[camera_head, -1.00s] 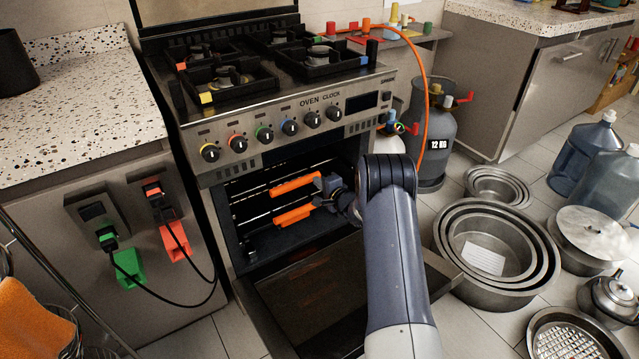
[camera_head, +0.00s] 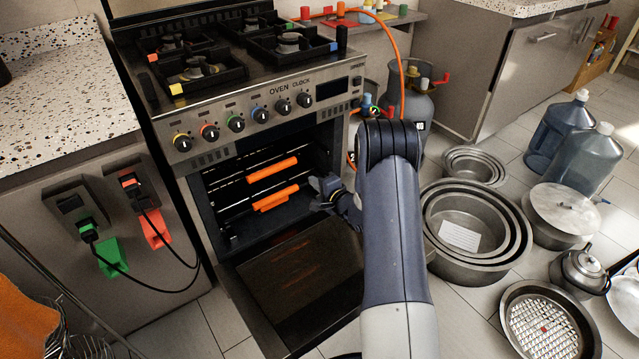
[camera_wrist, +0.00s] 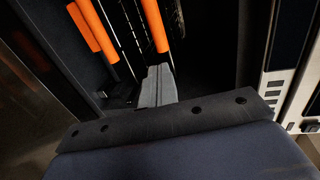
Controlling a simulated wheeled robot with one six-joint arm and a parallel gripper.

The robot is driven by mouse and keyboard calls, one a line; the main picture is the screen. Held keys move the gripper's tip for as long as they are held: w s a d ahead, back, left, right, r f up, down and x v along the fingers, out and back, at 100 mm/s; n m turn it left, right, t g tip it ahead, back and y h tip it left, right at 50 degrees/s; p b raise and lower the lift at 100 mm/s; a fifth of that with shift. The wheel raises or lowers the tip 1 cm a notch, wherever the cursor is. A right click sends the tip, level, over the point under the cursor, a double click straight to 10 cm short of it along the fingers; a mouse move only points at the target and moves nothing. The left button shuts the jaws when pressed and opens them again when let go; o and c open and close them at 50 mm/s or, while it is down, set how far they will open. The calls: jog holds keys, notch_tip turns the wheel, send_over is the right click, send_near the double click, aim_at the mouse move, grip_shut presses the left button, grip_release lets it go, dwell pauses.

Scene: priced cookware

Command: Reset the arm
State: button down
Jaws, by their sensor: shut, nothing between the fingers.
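My gripper (camera_head: 318,190) is shut and empty. It is just outside the front of the open oven (camera_head: 215,215), to the right of two orange bars, the upper one (camera_head: 273,169) and the lower one (camera_head: 276,198), which sit on the racks inside. In the wrist view my gripper's grey fingers (camera_wrist: 158,80) are together, and orange bars (camera_wrist: 84,30) show beyond them and to the left. One orange bar (camera_wrist: 153,22) lines up with the fingertips in that picture; I cannot tell the gap. My arm runs up from the bottom of the head view.
The oven door (camera_head: 300,275) is folded down under my gripper. Nested round pans (camera_head: 470,255), a lidded pot (camera_head: 560,210), a kettle (camera_head: 580,268) and water jugs (camera_head: 590,160) stand on the floor at right. A gas cylinder (camera_head: 415,105) stands behind my arm.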

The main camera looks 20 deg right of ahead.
jog(key=shift+v, duration=0.9)
